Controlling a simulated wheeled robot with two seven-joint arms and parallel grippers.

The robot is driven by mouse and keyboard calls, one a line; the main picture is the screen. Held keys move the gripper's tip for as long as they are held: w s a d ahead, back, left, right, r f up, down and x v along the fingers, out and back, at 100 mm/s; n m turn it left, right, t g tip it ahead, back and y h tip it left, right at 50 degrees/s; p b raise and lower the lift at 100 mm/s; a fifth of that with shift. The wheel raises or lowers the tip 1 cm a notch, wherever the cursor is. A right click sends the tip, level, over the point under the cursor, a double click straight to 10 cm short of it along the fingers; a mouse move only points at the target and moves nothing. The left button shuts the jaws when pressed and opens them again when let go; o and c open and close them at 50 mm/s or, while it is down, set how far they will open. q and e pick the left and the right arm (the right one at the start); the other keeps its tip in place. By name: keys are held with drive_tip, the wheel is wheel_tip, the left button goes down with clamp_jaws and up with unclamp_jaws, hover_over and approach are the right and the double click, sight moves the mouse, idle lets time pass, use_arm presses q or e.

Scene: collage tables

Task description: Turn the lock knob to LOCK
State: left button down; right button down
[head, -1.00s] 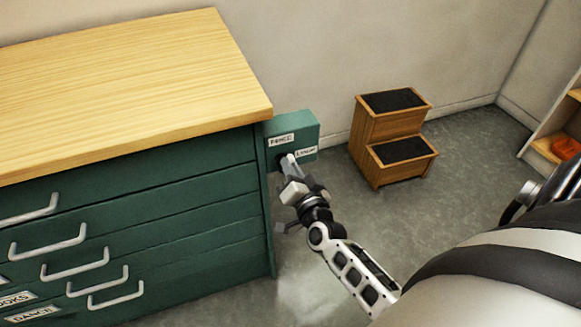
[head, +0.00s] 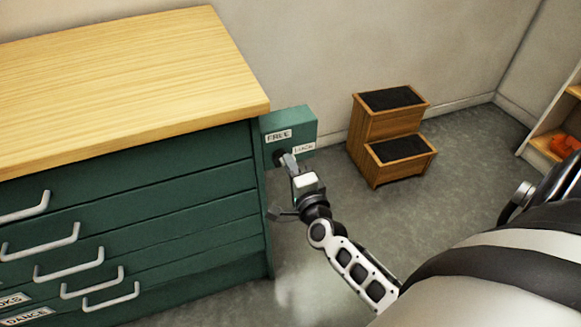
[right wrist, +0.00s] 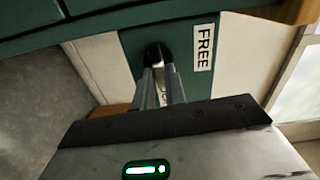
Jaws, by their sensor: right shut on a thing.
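The lock box (head: 302,122) is a green block on the right side of the cabinet, with a FREE label (head: 278,136) at upper left and a LOCK label (head: 304,147) at lower right. The dark round knob (right wrist: 154,54) shows in the right wrist view, beside the FREE label (right wrist: 204,47). My right gripper (head: 286,160) is shut on the knob at the box's lower part; its fingers (right wrist: 162,84) reach it in the wrist view. The fingers hide part of the knob and most of the LOCK label there. My left gripper is not in view.
The green drawer cabinet (head: 150,187) with its wooden top (head: 120,80) stands left of my right arm. A wooden step stool (head: 390,135) stands at the wall. A shelf with an orange item (head: 565,145) is at far right. The floor between is clear.

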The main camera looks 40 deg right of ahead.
drive_tip(key=shift+f+m, duration=0.1)
drive_tip(key=shift+m, duration=0.4)
drive_tip(key=c, duration=1.4)
unclamp_jaws()
drive_tip(key=shift+c, duration=0.2)
drive_tip(key=v, duration=1.6)
drive_tip(key=shift+b, duration=0.35)
